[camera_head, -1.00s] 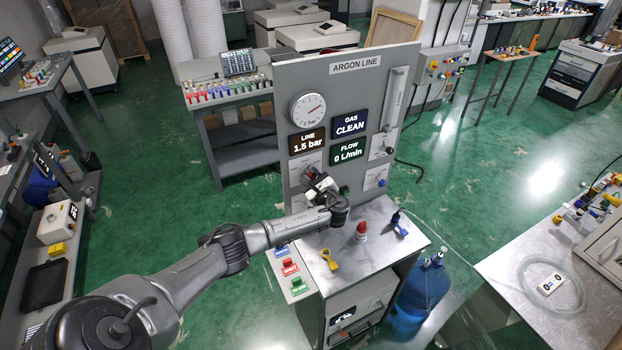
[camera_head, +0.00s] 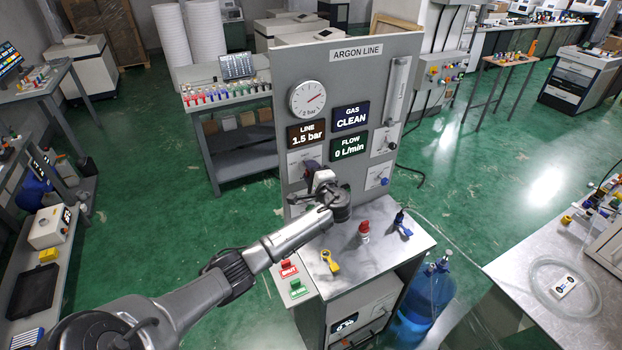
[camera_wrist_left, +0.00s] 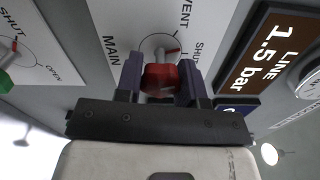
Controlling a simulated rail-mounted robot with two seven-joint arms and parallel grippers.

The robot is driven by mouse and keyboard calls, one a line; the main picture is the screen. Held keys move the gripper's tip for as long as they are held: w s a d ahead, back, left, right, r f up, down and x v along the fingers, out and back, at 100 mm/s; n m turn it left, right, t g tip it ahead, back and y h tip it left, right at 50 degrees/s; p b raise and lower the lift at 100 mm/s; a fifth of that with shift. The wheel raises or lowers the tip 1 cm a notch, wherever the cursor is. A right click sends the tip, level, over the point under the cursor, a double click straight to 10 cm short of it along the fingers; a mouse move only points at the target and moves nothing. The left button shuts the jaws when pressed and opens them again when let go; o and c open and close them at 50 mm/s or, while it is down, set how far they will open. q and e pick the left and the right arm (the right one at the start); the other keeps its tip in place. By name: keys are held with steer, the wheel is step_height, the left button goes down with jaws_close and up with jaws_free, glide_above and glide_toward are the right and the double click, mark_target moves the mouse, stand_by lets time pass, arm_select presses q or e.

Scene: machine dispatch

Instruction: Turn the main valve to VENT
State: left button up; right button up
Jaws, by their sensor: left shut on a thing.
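The argon line panel (camera_head: 352,70) stands upright in the head view. The main valve's plate (camera_head: 298,158) is low on its left, partly hidden by my left gripper (camera_head: 312,172). In the left wrist view the main valve's red knob (camera_wrist_left: 161,78) sits between the two dark fingers of my left gripper (camera_wrist_left: 160,80), which is shut on it. The plate reads MAIN, VENT and SHUT. A red mark shows on the dial near VENT and SHUT; its exact setting is unclear. My right gripper is not in view.
The displays read line 1.5 bar (camera_head: 306,135), gas CLEAN (camera_head: 350,116) and flow 0 L/min (camera_head: 349,147). A green-knobbed valve (camera_wrist_left: 6,82) is beside the main valve. A yellow item (camera_head: 329,261) and a red-topped item (camera_head: 364,231) stand on the bench (camera_head: 390,258).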

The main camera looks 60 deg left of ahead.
arm_select(q)
steer(key=n+b, duration=0.6)
steer(key=b, duration=0.1)
steer(key=shift+f, duration=0.25)
steer(key=shift+r+n+b, duration=0.15)
steer(key=shift+n+b, duration=0.75)
steer(key=shift+b, duration=0.2)
steer(key=shift+r+n, duration=0.15)
steer(key=shift+n, duration=0.15)
steer(key=shift+b, duration=0.3)
steer(key=o, duration=0.9)
steer(key=shift+d, duration=0.1)
